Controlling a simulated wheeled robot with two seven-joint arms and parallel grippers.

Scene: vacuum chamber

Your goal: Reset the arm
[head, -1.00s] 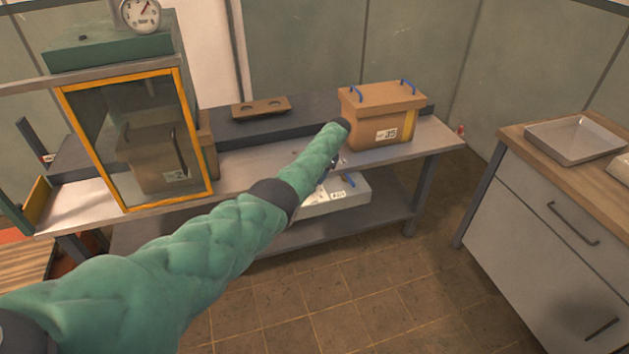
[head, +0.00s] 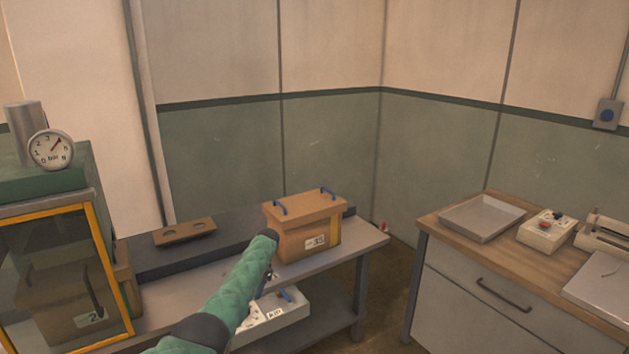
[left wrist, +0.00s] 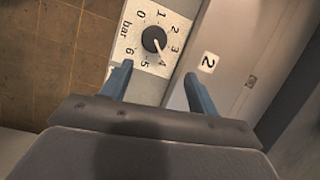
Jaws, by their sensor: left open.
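My left arm in its green quilted sleeve reaches in from the bottom of the head view toward the bench. In the left wrist view my left gripper (left wrist: 158,84) is open, with two blue fingers apart and nothing between them. In the head view the gripper is mostly hidden behind the sleeve end. My right gripper is in neither view.
An orange-brown box (head: 302,228) with blue handles stands on the bench (head: 340,262). A white unit (head: 280,318) sits below it. An orange-framed glass chamber (head: 122,290) and a gauge (head: 50,150) are at left. A cabinet with a tray (head: 482,217) stands right.

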